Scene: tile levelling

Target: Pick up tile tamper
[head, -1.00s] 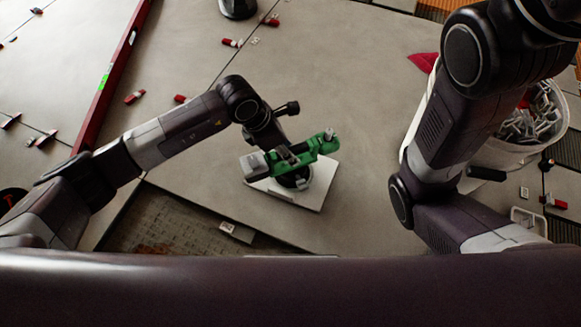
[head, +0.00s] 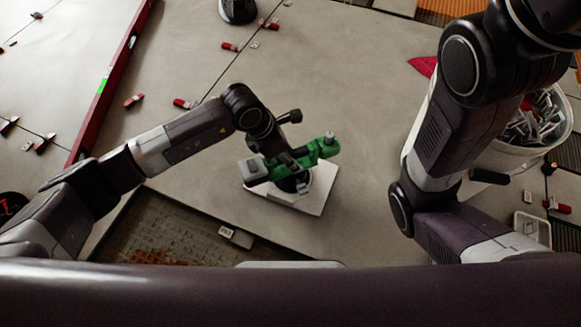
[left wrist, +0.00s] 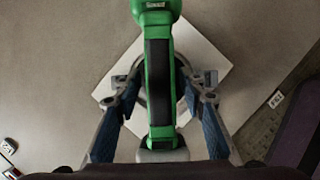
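The tile tamper (head: 318,149) is a green tool with a grey block at one end. It sits on a white square tile (head: 317,199) on the grey tiled floor. In the left wrist view the tamper's green and black handle (left wrist: 160,85) runs vertically through the middle, with the white tile (left wrist: 205,55) beneath. My left gripper (left wrist: 160,100) is over the tamper. Its blue-padded fingers stand on either side of the handle, with gaps visible on both sides. In the head view my left arm partly hides the tool. My right gripper is out of view.
A white bucket (head: 482,158) of grey clips stands at the right, partly behind my right arm. A long red level (head: 101,87) lies at the left. An open floor recess (head: 165,228) is in front. Several red clips (head: 133,101) dot the floor.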

